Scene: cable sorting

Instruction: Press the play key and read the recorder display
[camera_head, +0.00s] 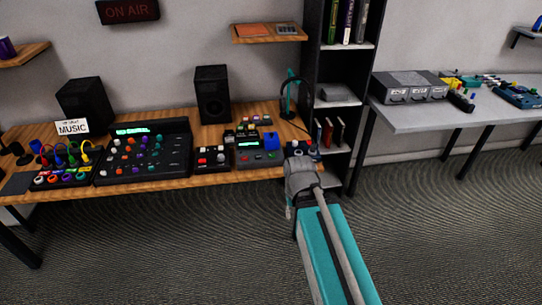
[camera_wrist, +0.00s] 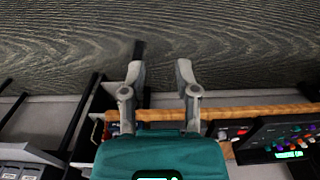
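The recorder (camera_head: 258,160) is a dark box at the right end of the wooden desk, with a small green display strip (camera_head: 248,143) along its back and a blue part on top. Small coloured keys, red and green among them, sit on its front. Any writing on the display or keys is too small to read. My gripper (camera_wrist: 160,74) is open and empty in the wrist view, its two grey fingers apart over the floor. In the head view my arm's end is just right of the recorder, apart from its keys, and the fingers cannot be made out.
A small button unit (camera_head: 212,158) and a large mixer (camera_head: 145,155) with a green screen stand left of the recorder. A dark shelf unit (camera_head: 312,75) rises close on the right. Carpet lies in front.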

